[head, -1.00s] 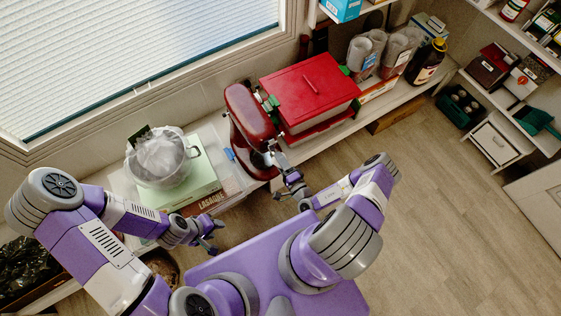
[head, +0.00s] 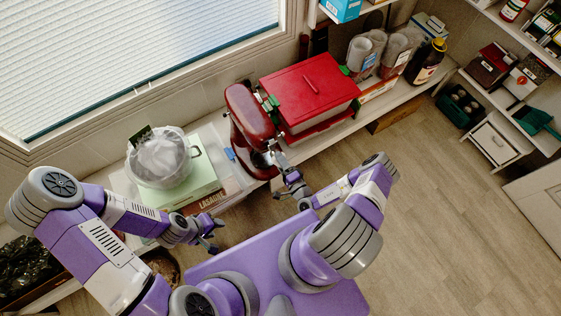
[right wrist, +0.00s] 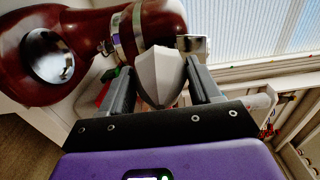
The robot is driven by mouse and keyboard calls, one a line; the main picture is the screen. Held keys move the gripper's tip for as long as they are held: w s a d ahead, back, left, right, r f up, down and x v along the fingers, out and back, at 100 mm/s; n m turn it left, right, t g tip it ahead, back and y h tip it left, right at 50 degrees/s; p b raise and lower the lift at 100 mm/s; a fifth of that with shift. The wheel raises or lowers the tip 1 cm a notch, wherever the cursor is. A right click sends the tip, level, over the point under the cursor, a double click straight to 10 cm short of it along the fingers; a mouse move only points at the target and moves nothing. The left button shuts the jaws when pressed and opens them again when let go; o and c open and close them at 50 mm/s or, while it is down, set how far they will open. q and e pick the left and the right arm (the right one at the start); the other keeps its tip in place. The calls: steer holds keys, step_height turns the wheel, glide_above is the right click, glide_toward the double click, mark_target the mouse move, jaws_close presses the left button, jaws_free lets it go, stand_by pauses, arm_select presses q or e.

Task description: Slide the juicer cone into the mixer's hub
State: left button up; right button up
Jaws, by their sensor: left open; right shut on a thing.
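The red stand mixer (head: 250,118) stands on the low shelf below the window; its dark red head also fills the upper left of the right wrist view (right wrist: 90,40). My right gripper (right wrist: 153,85) is shut on the pale ribbed juicer cone (right wrist: 158,74). The cone lies close to the silver band around the mixer's head (right wrist: 138,25); whether it touches or enters the hub cannot be told. In the head view my right gripper (head: 280,160) is at the mixer's front. My left gripper (head: 212,244) is open and empty, left of the purple body plate.
A red-lidded bin (head: 310,90) stands right beside the mixer. Cups and a dark bottle (head: 427,62) stand further right. The wooden floor at right is clear.

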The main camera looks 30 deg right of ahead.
steer(key=shift+w+a+r, duration=0.1)
steer(key=shift+w+a, duration=0.05)
steer(key=shift+w, duration=1.7)
steer(key=o, duration=1.1)
steer(key=shift+s, duration=0.1)
